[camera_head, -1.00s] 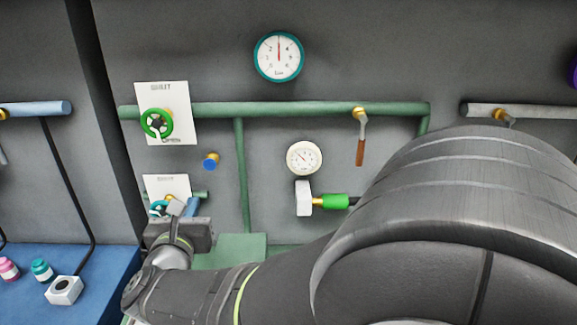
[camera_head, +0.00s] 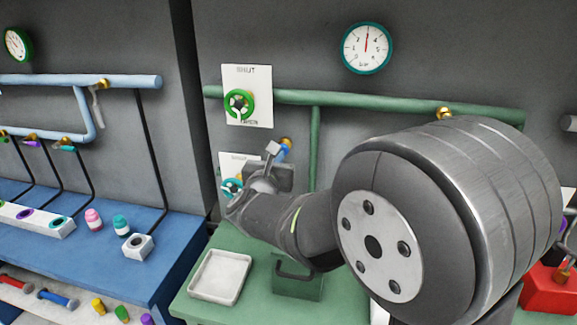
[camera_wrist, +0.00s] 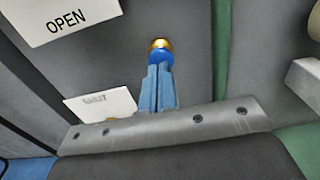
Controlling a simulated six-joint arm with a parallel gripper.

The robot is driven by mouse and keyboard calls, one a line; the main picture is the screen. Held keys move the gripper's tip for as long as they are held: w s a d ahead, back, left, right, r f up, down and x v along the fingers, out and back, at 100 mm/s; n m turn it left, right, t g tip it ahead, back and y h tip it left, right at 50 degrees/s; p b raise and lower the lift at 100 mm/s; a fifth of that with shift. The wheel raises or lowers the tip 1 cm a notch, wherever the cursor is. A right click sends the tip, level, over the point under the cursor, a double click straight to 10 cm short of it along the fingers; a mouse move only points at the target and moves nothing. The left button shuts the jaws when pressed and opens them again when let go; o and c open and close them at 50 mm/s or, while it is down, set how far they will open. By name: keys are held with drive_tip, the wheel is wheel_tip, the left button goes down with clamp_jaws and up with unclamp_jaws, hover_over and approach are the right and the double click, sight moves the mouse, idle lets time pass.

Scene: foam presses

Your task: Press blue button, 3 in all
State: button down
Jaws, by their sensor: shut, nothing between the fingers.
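The blue button (camera_wrist: 161,57) with its brass collar sits on the grey wall, straight in front of my fingertips in the wrist view. My gripper (camera_wrist: 159,69) is shut and empty, its two blue fingers side by side. The tips meet the button's face in the picture; whether they touch or push it in, I cannot tell. In the head view my gripper (camera_head: 281,153) reaches up to the wall at the button, and the brass collar (camera_head: 286,142) shows just beyond the fingers. The button's blue face is mostly hidden there.
A green handwheel (camera_head: 238,104) on a white plate is up and left of the button, a teal one (camera_head: 231,187) below left. A green pipe (camera_head: 310,98) runs above. A white tray (camera_head: 220,277) lies on the green bench below.

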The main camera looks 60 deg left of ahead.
drive_tip(key=shift+w+a, duration=0.4)
drive_tip(key=shift+w+a+r, duration=0.25)
drive_tip(key=shift+w+a, duration=0.4)
drive_tip(key=shift+w, duration=0.1)
drive_tip(key=shift+w+f, duration=0.1)
idle(0.4)
drive_tip(key=v, duration=1.4)
drive_tip(key=shift+s+d, duration=0.15)
drive_tip(key=shift+s, duration=0.2)
